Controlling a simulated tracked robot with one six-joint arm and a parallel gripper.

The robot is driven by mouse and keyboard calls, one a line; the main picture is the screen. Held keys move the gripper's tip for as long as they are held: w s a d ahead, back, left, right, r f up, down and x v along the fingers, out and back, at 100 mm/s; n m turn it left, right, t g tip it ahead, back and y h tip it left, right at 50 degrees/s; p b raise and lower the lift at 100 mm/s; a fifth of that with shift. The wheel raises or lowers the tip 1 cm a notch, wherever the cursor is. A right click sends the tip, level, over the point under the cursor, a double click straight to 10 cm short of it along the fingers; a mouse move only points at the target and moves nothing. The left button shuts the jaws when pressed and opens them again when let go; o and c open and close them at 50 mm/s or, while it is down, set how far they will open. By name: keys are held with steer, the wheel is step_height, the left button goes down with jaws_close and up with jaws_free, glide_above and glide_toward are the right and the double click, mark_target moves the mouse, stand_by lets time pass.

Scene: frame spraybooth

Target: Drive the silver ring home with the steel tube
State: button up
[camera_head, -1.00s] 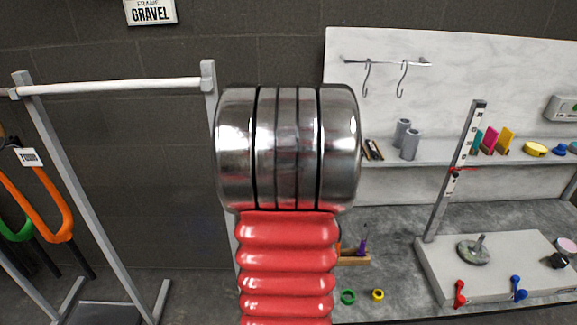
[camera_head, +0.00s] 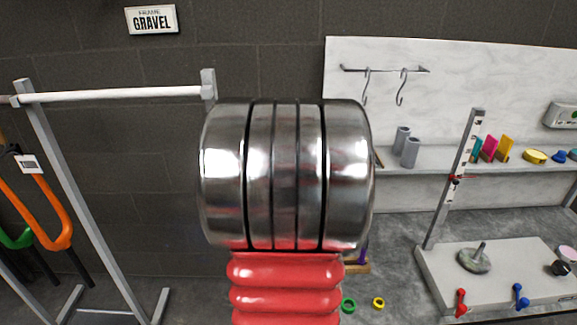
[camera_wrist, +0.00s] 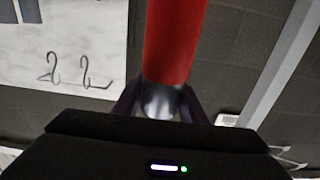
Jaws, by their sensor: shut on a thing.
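In the wrist view, my gripper (camera_wrist: 158,100) has its dark fingers shut on a red rod (camera_wrist: 174,40) with a shiny metal end (camera_wrist: 159,103). In the head view my chrome and red ribbed arm fills the middle and hides the gripper. Two grey steel tubes, one (camera_head: 402,138) behind the other (camera_head: 410,153), stand upright on the bench's shelf, right of the arm. A grey disc (camera_head: 474,261) with a tilted pin lies on the pale base plate (camera_head: 440,268). I cannot make out a distinct silver ring.
A post with a red marker (camera_head: 456,177) rises from the plate. Red (camera_head: 461,303) and blue (camera_head: 521,297) levers sit at its front. Green (camera_head: 348,305) and yellow (camera_head: 378,302) rings lie on the bench. Hooks (camera_head: 402,88) hang above. A metal rack (camera_head: 60,160) stands left.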

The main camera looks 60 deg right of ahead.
steer(key=shift+r, duration=1.9)
step_height(320, 180, up, 7)
stand_by(1.4)
stand_by(0.5)
steer(key=shift+r, duration=1.9)
steer(key=shift+a, duration=0.1)
